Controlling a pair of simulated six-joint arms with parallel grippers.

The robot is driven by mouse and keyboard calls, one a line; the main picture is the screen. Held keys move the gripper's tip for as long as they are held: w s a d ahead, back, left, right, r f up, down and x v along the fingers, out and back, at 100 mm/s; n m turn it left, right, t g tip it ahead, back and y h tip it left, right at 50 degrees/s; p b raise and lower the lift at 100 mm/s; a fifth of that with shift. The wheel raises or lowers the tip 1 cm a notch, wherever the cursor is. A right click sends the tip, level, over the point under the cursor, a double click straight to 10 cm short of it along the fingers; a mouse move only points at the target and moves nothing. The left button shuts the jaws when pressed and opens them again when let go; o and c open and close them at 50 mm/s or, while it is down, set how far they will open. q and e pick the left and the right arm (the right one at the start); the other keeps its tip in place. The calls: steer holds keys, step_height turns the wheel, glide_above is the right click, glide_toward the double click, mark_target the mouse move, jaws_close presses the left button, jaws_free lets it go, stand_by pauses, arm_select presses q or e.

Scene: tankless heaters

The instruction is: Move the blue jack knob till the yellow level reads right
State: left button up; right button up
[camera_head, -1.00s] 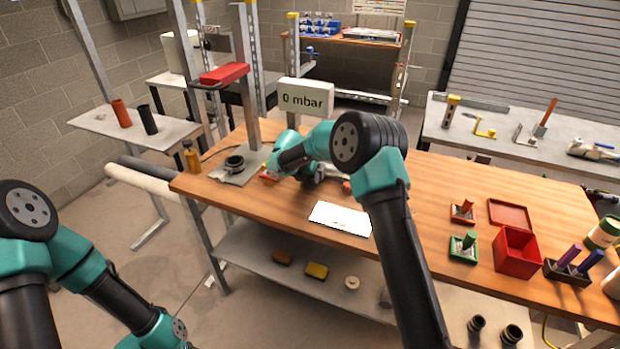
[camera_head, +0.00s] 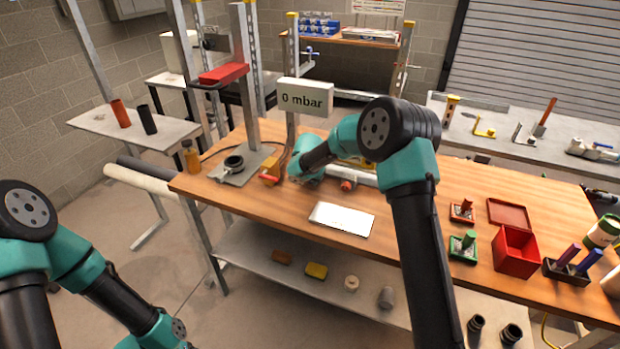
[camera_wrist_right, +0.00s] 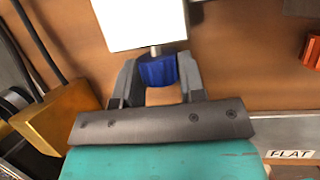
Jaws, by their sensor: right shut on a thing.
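In the right wrist view the blue jack knob (camera_wrist_right: 157,71) sits on a short metal shaft below a white box (camera_wrist_right: 140,22). My right gripper (camera_wrist_right: 158,63) has a finger on each side of the knob and is shut on it. In the head view my right wrist is over the back left of the wooden bench, and the knob is hidden there. A yellow strip (camera_head: 353,163), possibly the level, shows partly behind my right arm; its reading cannot be made out. My left arm is at the lower left, with its gripper out of frame.
A yellow block (camera_head: 270,168) with a red handle is close to my right wrist, also in the wrist view (camera_wrist_right: 62,125). A "0 mbar" display (camera_head: 305,97) stands behind. A white panel (camera_head: 342,218) lies in front. A red box (camera_head: 516,252) is at right.

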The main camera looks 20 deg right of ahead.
steer(key=o, duration=0.6)
steer(key=shift+d, duration=0.1)
steer(key=shift+r, duration=0.15)
steer(key=v, duration=1.7)
steer(key=shift+s, duration=0.15)
steer(key=shift+o, duration=1.4)
steer(key=shift+a, duration=0.3)
steer(key=shift+o, duration=0.2)
steer(key=shift+w+a+n+g+h, duration=0.4)
steer(key=shift+w+a+h, duration=0.2)
steer(key=shift+w+a, duration=0.15)
